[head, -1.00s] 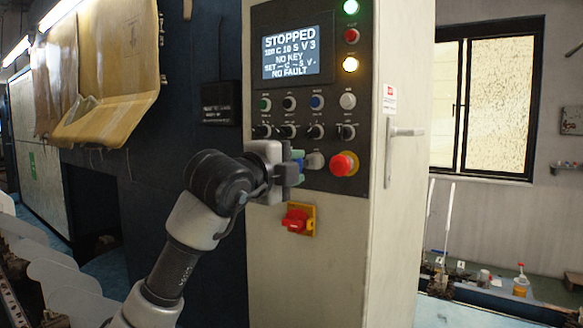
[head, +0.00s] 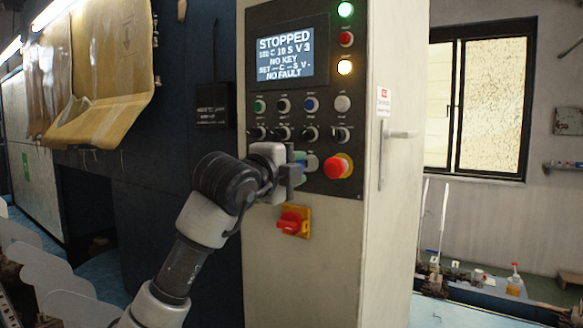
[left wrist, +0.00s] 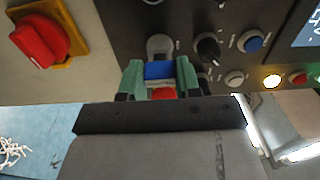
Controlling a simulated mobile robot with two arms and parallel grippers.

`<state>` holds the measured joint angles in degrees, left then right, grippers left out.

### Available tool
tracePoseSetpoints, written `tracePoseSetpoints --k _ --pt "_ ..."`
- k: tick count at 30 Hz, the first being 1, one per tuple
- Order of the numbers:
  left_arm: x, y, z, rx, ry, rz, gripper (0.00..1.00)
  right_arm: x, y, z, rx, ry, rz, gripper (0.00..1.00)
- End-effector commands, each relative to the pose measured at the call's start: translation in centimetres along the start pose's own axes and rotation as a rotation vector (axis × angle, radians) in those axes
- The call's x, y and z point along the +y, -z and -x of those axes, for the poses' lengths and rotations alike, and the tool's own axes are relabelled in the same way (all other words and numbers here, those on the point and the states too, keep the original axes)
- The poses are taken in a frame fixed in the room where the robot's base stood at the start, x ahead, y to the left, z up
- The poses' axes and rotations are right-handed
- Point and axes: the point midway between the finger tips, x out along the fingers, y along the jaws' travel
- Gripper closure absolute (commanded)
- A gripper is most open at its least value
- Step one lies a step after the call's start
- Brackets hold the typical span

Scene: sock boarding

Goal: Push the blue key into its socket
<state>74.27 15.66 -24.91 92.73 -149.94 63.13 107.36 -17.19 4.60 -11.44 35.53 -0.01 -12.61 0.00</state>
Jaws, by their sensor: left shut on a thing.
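My left gripper (head: 300,166) is at the lower part of the dark control panel, beside a round grey socket (head: 312,161). In the left wrist view its green fingers (left wrist: 160,76) are shut on the blue key (left wrist: 159,70), with a red part showing behind the blue. The key points toward the round grey socket (left wrist: 159,44), close in front of it. I cannot tell whether its tip touches the socket. The screen (head: 286,57) reads STOPPED, NO KEY and NO FAULT. My right gripper is not in view.
A red emergency button (head: 337,167) is just right of the gripper, and a red rotary switch (head: 292,221) on a yellow plate is below it. Rows of knobs and buttons lie above.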

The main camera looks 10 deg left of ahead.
Motion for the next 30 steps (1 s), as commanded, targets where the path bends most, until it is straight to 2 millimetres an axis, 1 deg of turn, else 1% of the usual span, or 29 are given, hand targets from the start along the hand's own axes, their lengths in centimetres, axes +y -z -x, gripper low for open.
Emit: tracePoseSetpoints --k 11,12,17,18,26,29,30 --pt "0.0 0.0 -0.9 -0.001 -0.001 0.0 0.89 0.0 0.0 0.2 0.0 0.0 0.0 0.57" --pt "0.0 0.0 -0.9 -0.001 0.0 0.0 0.64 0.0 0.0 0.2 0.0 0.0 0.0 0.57" --pt "0.0 0.0 -0.9 -0.001 0.0 0.0 0.4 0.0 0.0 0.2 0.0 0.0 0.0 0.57" --pt "0.0 0.0 -0.9 -0.001 0.0 0.0 0.37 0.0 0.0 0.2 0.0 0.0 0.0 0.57" --pt "0.1 0.0 -0.8 -0.001 0.0 0.0 0.37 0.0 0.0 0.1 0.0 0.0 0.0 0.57" --pt "0.1 0.0 0.0 0.0 0.002 0.0 0.37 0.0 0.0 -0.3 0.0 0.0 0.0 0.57" --pt "0.2 0.0 0.5 0.0 0.002 -0.001 0.37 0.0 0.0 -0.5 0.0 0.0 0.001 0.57"
